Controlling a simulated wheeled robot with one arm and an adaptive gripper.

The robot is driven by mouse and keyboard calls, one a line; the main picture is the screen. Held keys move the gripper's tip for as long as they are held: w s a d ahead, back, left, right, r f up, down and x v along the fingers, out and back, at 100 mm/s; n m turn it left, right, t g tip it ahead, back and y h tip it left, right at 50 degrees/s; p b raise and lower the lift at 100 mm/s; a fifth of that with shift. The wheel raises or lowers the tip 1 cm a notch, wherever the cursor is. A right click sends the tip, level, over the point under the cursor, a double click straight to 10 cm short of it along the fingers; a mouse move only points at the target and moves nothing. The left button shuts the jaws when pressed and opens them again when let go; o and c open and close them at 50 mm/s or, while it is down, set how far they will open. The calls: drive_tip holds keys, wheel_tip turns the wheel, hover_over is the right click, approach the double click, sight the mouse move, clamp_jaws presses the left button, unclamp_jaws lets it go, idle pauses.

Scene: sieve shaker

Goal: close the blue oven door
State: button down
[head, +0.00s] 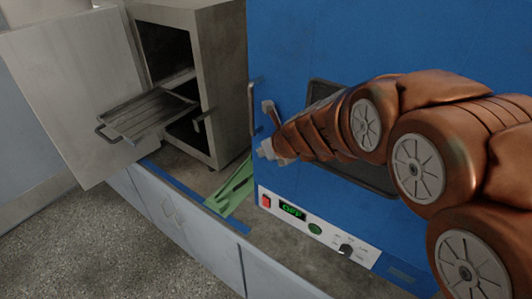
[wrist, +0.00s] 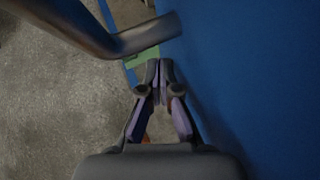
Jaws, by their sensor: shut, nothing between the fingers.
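The blue oven door (head: 292,55) fills the right of the head view, with a dark window (head: 322,88) and a pale vertical handle (head: 251,108) at its left edge. It looks flush or nearly flush above the control panel; I cannot tell whether a small gap is left. My gripper (head: 266,151) is in front of the door's lower left, close to its face. In the wrist view my gripper (wrist: 160,70) has its fingertips together, empty, beside the blue surface (wrist: 245,70). A dark metal bar (wrist: 140,40) crosses just beyond the fingers. My arm hides much of the door.
A control panel (head: 315,228) with a green display is below the door. At left stands a grey oven (head: 228,75) with its door (head: 75,90) open and a rack tray (head: 145,115) sticking out. A green object (head: 232,188) lies on the bench between the ovens.

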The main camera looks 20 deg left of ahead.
drive_tip(key=s+a+r+p, duration=0.1)
drive_tip(key=s+a+r, duration=0.2)
drive_tip(key=s+r, duration=0.4)
drive_tip(key=shift+s+a, duration=0.15)
drive_tip(key=shift+s, duration=1.7)
